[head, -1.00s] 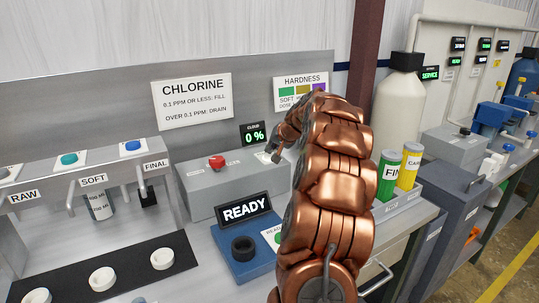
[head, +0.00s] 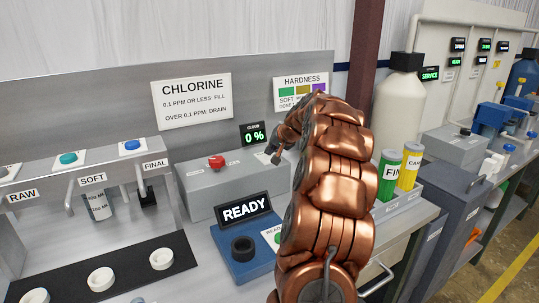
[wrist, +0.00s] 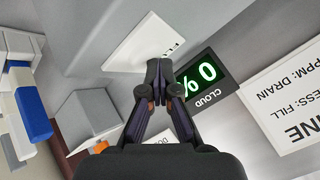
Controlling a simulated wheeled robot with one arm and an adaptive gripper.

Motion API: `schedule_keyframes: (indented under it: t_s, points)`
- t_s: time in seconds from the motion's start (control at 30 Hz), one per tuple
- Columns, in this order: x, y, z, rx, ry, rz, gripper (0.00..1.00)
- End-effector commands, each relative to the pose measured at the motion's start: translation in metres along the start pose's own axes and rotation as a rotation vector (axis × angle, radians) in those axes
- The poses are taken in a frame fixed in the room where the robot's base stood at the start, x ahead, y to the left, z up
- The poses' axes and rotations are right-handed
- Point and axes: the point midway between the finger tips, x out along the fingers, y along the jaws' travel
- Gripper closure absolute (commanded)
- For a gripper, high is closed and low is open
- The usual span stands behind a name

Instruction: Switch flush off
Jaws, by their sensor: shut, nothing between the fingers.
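The flush plate is a white plate (wrist: 145,42) with a partly covered label starting "FLU" in the wrist view. In the head view the white plate (head: 263,158) shows on the top right of a grey box (head: 237,187), partly hidden by my gripper (head: 274,158). In the wrist view my gripper (wrist: 158,72) is shut and empty, with its fingertips over the edge of the plate. The switch itself is hidden behind the fingers, so I cannot tell its position or whether they touch it.
A red knob (head: 216,161) stands on the same box. A cloud display (head: 252,134) reads 0 % behind it. A blue unit with a READY sign (head: 244,209) stands in front. Green (head: 390,176) and yellow (head: 409,170) canisters stand right of my arm.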

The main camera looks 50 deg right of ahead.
Motion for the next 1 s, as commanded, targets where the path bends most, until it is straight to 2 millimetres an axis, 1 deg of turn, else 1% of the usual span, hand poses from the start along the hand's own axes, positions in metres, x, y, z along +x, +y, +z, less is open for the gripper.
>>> schedule_keyframes:
  t_s: [0.47, 1.0]
  points:
    - [-0.005, -0.003, -0.003, 0.000, 0.000, 0.000, 1.00]
    - [-0.034, -0.025, -0.025, -0.002, 0.004, 0.000, 1.00]
